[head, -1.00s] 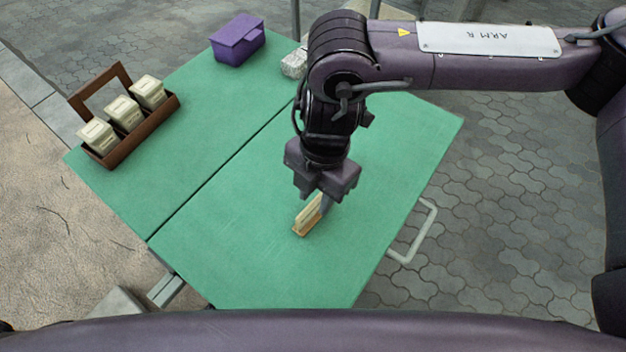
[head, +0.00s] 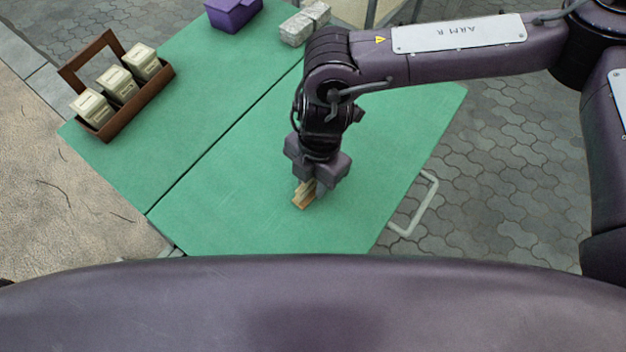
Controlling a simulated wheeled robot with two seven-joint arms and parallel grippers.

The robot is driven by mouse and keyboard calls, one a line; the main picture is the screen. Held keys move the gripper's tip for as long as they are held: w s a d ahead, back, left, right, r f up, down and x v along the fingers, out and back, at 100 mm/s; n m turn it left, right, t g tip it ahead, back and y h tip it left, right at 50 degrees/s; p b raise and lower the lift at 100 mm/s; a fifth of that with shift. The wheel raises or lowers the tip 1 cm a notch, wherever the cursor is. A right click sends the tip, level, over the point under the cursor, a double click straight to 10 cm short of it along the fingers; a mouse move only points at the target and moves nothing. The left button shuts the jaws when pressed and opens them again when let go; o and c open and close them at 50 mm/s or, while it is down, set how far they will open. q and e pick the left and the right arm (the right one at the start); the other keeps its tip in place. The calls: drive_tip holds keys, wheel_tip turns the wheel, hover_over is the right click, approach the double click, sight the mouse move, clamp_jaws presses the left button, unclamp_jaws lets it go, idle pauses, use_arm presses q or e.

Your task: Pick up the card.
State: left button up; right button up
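The card (head: 304,188) is a small cream piece upright in a light wooden holder (head: 301,204) on the green table. My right gripper (head: 311,187) points down right over it, with its fingers around or beside the card's upper part. The gripper hides much of the card. I cannot tell whether the fingers are closed on it. My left gripper is not in view.
A brown wooden carrier (head: 165,87) with three cream boxes stands at the table's left. A purple box (head: 233,14) and a grey stone-like block (head: 304,24) are at the back. The green table (head: 230,215) is clear around the holder.

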drive_tip(key=shift+f, duration=0.25)
idle(0.3)
clamp_jaws()
